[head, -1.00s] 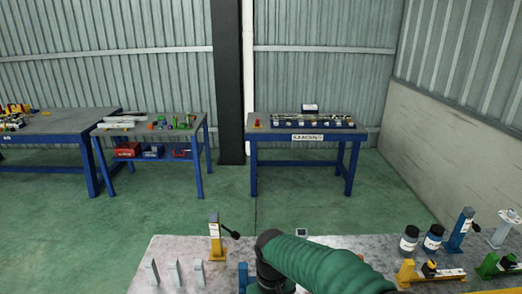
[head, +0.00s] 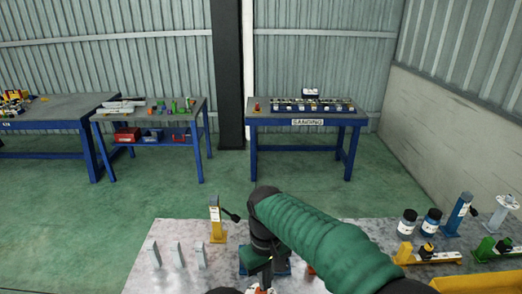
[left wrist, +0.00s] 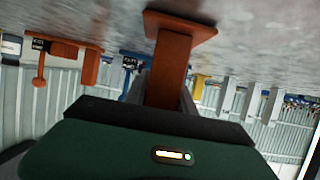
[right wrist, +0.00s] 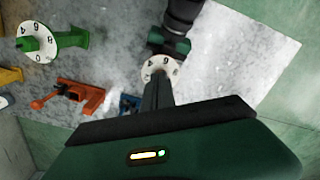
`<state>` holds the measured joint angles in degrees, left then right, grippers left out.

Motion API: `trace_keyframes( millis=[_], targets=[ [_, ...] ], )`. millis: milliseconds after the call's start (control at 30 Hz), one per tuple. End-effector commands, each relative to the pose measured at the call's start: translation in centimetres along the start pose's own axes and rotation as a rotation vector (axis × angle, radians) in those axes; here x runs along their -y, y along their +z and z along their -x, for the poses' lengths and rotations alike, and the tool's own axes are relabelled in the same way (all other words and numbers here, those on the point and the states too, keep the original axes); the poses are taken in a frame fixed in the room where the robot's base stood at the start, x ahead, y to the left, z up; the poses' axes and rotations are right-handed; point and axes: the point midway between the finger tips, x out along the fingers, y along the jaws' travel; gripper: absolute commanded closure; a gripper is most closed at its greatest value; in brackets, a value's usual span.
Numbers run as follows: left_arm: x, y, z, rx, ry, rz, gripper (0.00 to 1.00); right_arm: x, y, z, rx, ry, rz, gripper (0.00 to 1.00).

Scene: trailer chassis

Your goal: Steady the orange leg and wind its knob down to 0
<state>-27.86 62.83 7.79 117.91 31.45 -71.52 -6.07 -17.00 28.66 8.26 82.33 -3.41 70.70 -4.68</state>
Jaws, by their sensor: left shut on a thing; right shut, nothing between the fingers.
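In the left wrist view the orange leg (left wrist: 172,60) is a square post with a flat foot plate. My left gripper (left wrist: 165,97) is shut around the post. In the right wrist view a white numbered dial knob (right wrist: 159,69) sits just beyond my right gripper (right wrist: 157,86). The right fingers are shut with nothing between them, and their tips overlap the dial's lower edge. I cannot tell whether they touch it. My left gripper shows dark beside that knob (right wrist: 170,42). In the head view my right arm hides most of the leg.
In the head view a yellow leg (head: 216,218) and several grey posts stand on the left of the bench (head: 140,275). The right wrist view shows another dial (right wrist: 38,45).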

Motion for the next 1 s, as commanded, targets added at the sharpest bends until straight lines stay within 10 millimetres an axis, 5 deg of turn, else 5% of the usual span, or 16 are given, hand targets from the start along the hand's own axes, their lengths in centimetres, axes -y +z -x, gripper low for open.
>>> trace_keyframes(
  millis=[500, 1000],
  targets=[
    [0.0, 0.3, 0.1, 0.008, 0.000, -0.001, 1.00, -0.1, 0.1, -6.5, 0.002, 0.000, -0.003, 1.00],
    [0.0, 0.3, 0.1, 0.007, 0.000, -0.002, 1.00, -0.2, 0.0, -7.0, 0.001, 0.000, -0.003, 1.00]
  ],
)
